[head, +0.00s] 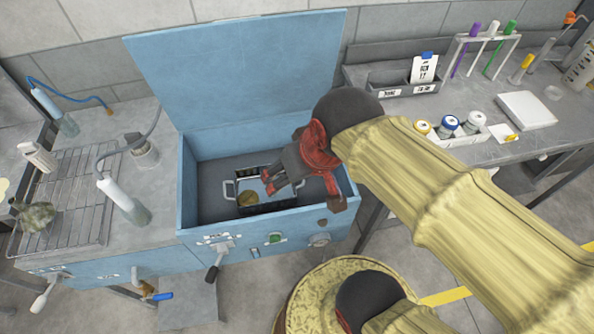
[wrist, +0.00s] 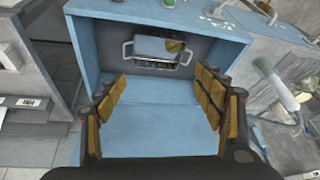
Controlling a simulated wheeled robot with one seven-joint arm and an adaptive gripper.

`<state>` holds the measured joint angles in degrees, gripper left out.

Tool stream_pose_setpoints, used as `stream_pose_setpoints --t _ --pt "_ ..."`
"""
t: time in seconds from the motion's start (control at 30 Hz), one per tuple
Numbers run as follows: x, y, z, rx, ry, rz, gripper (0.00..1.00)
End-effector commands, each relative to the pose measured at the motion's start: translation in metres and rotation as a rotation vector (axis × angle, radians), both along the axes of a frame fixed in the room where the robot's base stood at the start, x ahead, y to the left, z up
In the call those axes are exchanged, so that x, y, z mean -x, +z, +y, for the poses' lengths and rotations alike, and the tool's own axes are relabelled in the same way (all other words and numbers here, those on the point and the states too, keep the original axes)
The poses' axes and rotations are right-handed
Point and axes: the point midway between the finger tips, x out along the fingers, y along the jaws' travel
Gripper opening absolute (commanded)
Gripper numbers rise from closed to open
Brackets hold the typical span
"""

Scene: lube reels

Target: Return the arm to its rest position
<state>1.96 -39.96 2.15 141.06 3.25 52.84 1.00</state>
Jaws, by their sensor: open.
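My gripper (head: 285,176) hangs over the open blue box in the head view, above a small dark basket (head: 267,208) with side handles. In the wrist view my gripper (wrist: 160,108) is open, its yellow-padded fingers well apart with nothing between them. The blue box (head: 191,185) has its lid (head: 240,70) raised at the back. The basket also shows in the wrist view (wrist: 158,66), beyond the fingertips and apart from them. Something yellowish lies in the basket. My arm, in a yellow sleeve, reaches in from the lower right.
A bench with a wire rack (head: 75,200) and bottles stands left of the box. A right-hand bench holds a tube rack (head: 484,38), a label tray (head: 403,88) and small jars (head: 448,124). A lever (head: 213,268) sticks out from the box front. The raised lid stands close behind my gripper.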

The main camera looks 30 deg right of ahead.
Motion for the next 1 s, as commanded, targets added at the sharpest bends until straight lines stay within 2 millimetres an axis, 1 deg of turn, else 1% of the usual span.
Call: stream_pose_setpoints --t 0.1,0.17,1.0 --pt "0.0058 0.0102 -0.0017 0.051 0.050 -0.062 0.69" --pt "0.0069 0.0115 -0.0026 0.063 0.060 -0.073 0.69" --pt "0.0068 0.0120 -0.0028 0.064 0.061 -0.074 0.69"
